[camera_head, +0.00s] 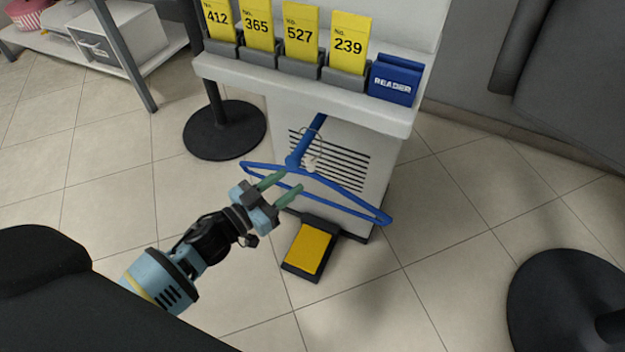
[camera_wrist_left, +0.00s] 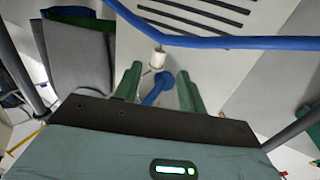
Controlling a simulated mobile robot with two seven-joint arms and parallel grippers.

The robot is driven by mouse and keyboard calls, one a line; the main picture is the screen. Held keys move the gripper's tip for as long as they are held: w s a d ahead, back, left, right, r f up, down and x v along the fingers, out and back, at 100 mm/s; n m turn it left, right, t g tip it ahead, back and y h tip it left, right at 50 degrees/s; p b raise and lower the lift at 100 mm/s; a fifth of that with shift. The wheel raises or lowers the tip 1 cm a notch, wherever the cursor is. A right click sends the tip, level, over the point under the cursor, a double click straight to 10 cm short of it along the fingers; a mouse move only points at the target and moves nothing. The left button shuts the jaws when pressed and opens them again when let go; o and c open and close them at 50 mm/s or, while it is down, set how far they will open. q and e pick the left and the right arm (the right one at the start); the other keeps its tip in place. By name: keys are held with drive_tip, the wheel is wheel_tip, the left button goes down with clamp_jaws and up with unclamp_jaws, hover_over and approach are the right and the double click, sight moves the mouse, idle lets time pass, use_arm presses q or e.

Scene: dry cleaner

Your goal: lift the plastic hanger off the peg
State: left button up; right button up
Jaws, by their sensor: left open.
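The blue plastic hanger (camera_head: 348,197) hangs on a blue peg (camera_head: 311,140) that sticks out from the white stand's front. Its thin hook loops over the peg, and a small white neck (camera_wrist_left: 157,58) shows in the left wrist view. The hanger's blue bar (camera_wrist_left: 225,42) crosses the top of that view. My left gripper (camera_head: 292,181) is open, its two green fingers pointing at the hanger's middle near the peg's end. In the wrist view, the peg's blue end (camera_wrist_left: 156,92) appears between the fingers; contact cannot be told. My right gripper is not in view.
The white stand (camera_head: 399,124) carries several yellow number cards (camera_head: 301,33) and a blue reader (camera_head: 395,80). A yellow pedal (camera_head: 308,249) lies at its foot. Black round bases stand at left (camera_head: 225,131) and right (camera_head: 570,305).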

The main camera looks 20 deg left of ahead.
sight(307, 170)
use_arm(q)
drive_tip(key=x, duration=0.2)
drive_tip(key=b+x, duration=0.1)
drive_tip(key=x, duration=0.1)
drive_tip(key=b+x, duration=0.1)
drive_tip(key=x, duration=0.2)
drive_tip(key=shift+d+f, duration=0.15)
drive_tip(key=shift+f, duration=0.15)
drive_tip(key=shift+w+d, duration=0.1)
drive_tip(key=shift+w, duration=0.2)
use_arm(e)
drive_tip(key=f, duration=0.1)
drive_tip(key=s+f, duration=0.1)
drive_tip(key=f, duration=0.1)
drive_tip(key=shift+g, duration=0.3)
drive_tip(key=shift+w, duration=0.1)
use_arm(q)
drive_tip(key=shift+r, duration=0.1)
drive_tip(key=shift+c, duration=0.9)
clamp_jaws()
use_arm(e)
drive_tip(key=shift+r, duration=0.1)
